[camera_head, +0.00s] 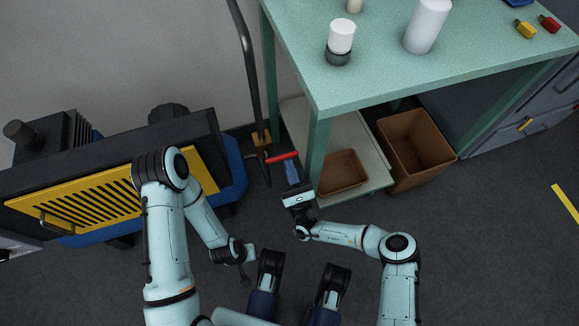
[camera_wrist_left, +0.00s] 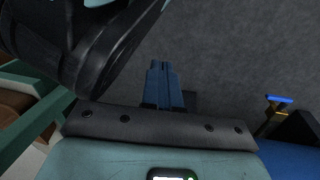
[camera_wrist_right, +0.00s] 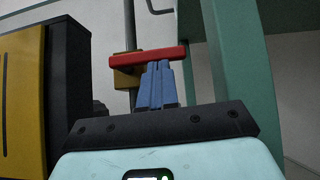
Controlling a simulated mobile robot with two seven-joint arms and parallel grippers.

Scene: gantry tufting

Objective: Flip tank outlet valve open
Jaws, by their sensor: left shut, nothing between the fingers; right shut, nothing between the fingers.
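A valve with a red lever (camera_head: 282,157) and a brass body (camera_head: 262,138) sits on a dark vertical pipe beside the green bench's front leg. In the right wrist view the red lever (camera_wrist_right: 140,55) lies roughly level, across the pipe. My right gripper (camera_head: 291,163) is shut and empty, its blue fingertips right at the lever's right part; I cannot tell whether they touch. My left gripper (camera_wrist_left: 163,70) is shut and empty, pointing over bare floor. A second brass valve with a blue lever (camera_wrist_left: 279,99) shows at the right of the left wrist view.
The green bench (camera_head: 385,85) carries white containers. Brown bins (camera_head: 415,150) stand under it, close to my right gripper. A black machine with a yellow grille (camera_head: 105,195) and blue base stands left, near my left arm.

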